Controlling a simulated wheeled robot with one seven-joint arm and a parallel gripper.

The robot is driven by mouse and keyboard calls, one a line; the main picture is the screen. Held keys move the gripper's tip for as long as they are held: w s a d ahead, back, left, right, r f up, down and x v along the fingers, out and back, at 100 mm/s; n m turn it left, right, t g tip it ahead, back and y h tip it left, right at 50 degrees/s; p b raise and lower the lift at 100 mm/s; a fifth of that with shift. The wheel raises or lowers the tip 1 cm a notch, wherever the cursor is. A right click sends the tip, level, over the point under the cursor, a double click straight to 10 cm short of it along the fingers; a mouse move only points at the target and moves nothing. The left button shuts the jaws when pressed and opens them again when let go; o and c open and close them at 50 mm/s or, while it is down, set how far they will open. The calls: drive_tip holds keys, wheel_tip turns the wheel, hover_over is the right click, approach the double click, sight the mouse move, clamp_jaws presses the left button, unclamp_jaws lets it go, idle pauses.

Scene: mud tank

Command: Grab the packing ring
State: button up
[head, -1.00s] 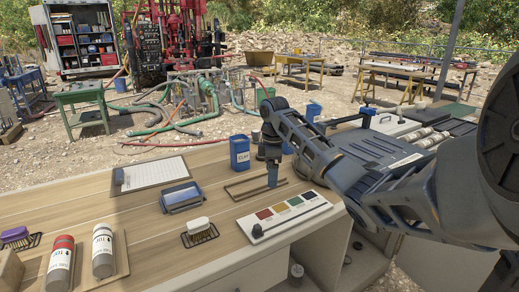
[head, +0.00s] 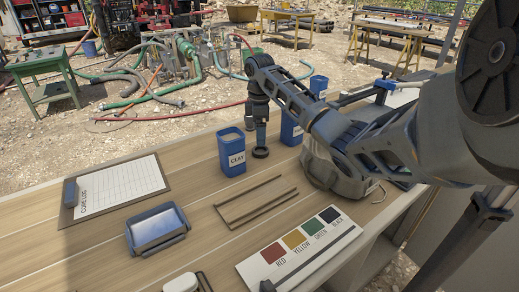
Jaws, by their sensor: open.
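A small dark ring, which looks like the packing ring (head: 261,153), lies on the wooden bench top just right of the blue clay tub. My gripper (head: 261,142) points straight down right over the ring, seen nearly edge-on. Its jaws are open. The fingertips overlap the ring's back edge in this view, so I cannot tell whether they touch it or stand just above or behind it.
The blue clay tub (head: 231,155) stands close left of my gripper and another blue tub (head: 291,130) close right.

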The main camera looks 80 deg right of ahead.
sight(261, 152)
drive_tip(key=shift+s+a+f+p, duration=0.15)
drive_tip(key=shift+f+p, duration=0.05)
drive_tip(key=shift+f, duration=1.35)
drive_tip(key=shift+s+a+f+p, duration=0.1)
drive_tip(key=shift+s+f+p, duration=0.1)
drive_tip(key=shift+f, duration=1.3)
drive_tip(key=c, duration=1.1)
